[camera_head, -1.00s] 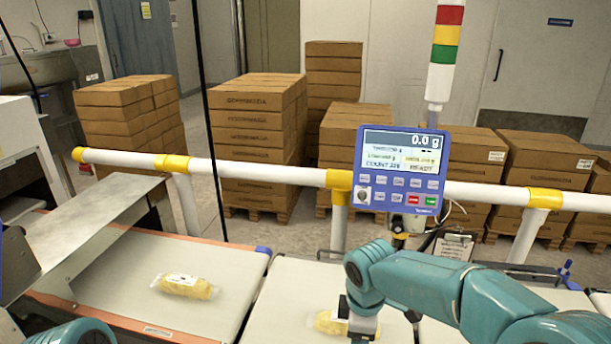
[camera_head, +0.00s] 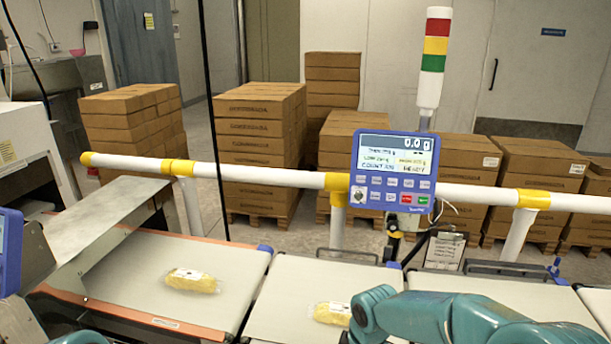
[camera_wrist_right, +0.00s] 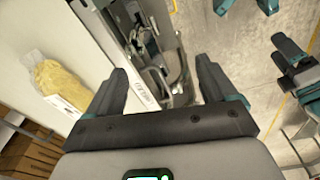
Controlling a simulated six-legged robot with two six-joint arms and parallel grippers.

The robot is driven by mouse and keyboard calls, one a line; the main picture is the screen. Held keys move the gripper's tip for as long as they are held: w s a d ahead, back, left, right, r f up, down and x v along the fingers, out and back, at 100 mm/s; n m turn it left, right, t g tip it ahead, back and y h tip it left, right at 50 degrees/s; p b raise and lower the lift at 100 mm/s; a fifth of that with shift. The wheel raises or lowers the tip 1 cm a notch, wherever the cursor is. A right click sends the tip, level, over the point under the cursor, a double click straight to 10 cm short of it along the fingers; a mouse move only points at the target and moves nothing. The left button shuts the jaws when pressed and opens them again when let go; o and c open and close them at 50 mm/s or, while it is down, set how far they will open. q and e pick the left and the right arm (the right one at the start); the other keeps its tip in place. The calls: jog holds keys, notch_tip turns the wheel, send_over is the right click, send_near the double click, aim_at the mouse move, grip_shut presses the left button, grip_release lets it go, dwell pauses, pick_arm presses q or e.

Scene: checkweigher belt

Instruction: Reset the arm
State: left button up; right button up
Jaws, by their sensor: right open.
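My right arm (camera_head: 450,318) comes in low at the right in the head view. Its gripper there is out of sight below the picture's edge. In the right wrist view my right gripper (camera_wrist_right: 163,78) is open, with nothing between its two dark fingers. A yellow-filled clear pack with a white label (camera_head: 332,313) lies on the middle belt, just left of my right arm. A pack also shows at the left of the right wrist view (camera_wrist_right: 58,82), apart from the fingers. My left gripper is not in view; only a teal bit of my left arm shows at the bottom left.
Another pack (camera_head: 193,281) lies on the left belt (camera_head: 130,283). The blue weigher display (camera_head: 394,172) stands on a white rail (camera_head: 265,175) behind the belts. A light tower (camera_head: 433,60) rises beside it. Stacked cartons (camera_head: 260,150) stand behind the rail.

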jog(key=s+f+m+y, duration=0.2)
jog(key=s+f+m, duration=0.4)
jog(key=s+f, duration=0.45)
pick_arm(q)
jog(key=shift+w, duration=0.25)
pick_arm(e)
jog(key=s+d+f+m+y, duration=0.1)
jog(key=s+d+f+m, duration=0.1)
jog(key=s+f+m, duration=0.6)
jog(key=s+m, duration=0.1)
jog(key=s, duration=0.3)
jog(key=shift+m, duration=0.4)
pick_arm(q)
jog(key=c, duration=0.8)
pick_arm(e)
jog(key=shift+f, duration=0.1)
jog(key=c, duration=0.8)
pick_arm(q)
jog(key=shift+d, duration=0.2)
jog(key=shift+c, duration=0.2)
pick_arm(e)
jog(key=shift+d, duration=0.1)
